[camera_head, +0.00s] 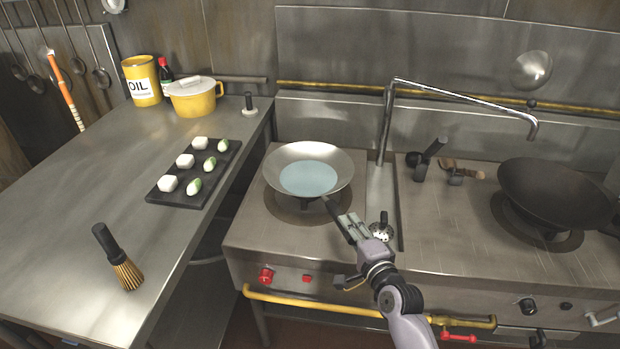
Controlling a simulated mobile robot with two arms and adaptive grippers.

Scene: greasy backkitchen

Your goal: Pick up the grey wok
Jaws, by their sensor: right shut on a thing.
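The grey wok (340,160) sits on the left burner of the stove, with a flat pale-blue patch across its bottom. Its dark handle points toward me at the lower right of its rim. My right gripper (345,222) reaches up from the bottom and is shut on this handle. The fingers hide part of the handle. The wok looks level and I cannot tell whether it is clear of the burner. My left gripper does not show.
A dark wok (556,193) rests on the right burner. A faucet (389,100) rises between the burners. The left counter (60,215) holds a black tray (160,198) with food pieces, a brush (122,262), a yellow pot (194,100) and an oil can (141,80).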

